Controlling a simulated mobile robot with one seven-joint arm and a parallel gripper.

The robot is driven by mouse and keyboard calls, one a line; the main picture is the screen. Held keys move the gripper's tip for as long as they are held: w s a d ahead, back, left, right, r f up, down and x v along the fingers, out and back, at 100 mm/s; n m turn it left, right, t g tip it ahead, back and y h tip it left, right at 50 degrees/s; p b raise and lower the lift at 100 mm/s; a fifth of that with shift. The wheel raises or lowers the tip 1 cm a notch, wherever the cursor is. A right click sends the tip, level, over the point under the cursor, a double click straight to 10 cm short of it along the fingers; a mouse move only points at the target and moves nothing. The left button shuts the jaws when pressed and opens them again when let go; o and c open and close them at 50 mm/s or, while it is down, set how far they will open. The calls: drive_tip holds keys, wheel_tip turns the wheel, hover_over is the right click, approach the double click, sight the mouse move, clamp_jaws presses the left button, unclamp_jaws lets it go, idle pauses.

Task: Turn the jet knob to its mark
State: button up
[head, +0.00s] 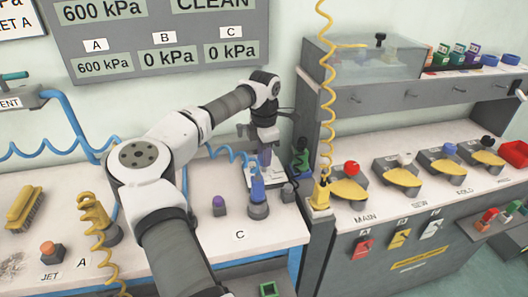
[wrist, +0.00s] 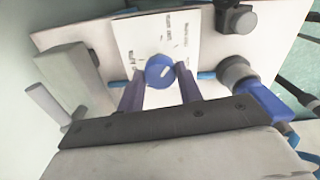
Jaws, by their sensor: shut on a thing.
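The blue round knob (wrist: 160,71) shows in the wrist view, with a short white pointer line on its face. It sits on a white panel (wrist: 185,42) with small printed text that is too blurred to read. My gripper (wrist: 160,84) has its two purple fingers on either side of the knob and is shut on it. In the head view my gripper (head: 264,156) points down at the back of the bench, over a small white unit. The knob is hidden there by the fingers. I cannot tell which printed mark the pointer line meets.
A blue fitting (head: 258,203) stands just in front of my gripper, and it shows at the right of the wrist view (wrist: 268,103). A yellow coiled hose (head: 326,90) hangs to the right.

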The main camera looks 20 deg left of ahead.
drive_tip(key=shift+r+m, duration=0.1)
drive_tip(key=shift+m, duration=1.8)
drive_tip(key=o, duration=1)
wheel_tip(320, 180, up, 14)
drive_tip(key=b, duration=0.2)
drive_tip(key=shift+f, duration=0.2)
